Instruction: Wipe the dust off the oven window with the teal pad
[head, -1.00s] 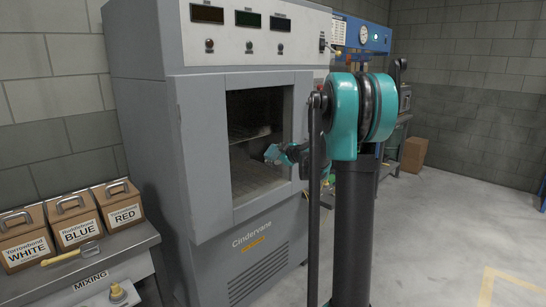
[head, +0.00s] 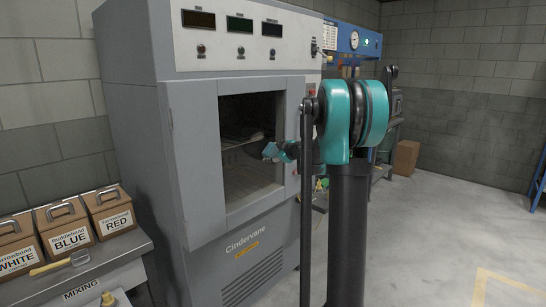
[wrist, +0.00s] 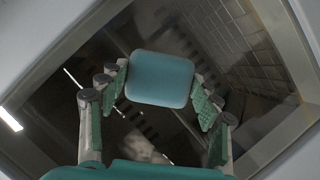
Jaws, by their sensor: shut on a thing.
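The oven (head: 180,140) is a tall grey cabinet. My gripper (head: 287,151) is at the window's right part, shut on the teal pad (head: 270,150). In the wrist view the pad (wrist: 160,80) sits between the two fingers, flat face showing, in front of the dark window glass (wrist: 100,50). I cannot tell whether it touches the glass. Pale smudges (wrist: 150,150) show below the pad; I cannot tell whether they are dust or something inside.
A bench (head: 130,245) at left holds boxes labelled WHITE, BLUE and RED (head: 112,212), and a brush with a yellow handle (head: 60,264). A blue-topped machine (head: 355,40) and a cardboard box (head: 405,157) stand behind my arm. The floor at right is clear.

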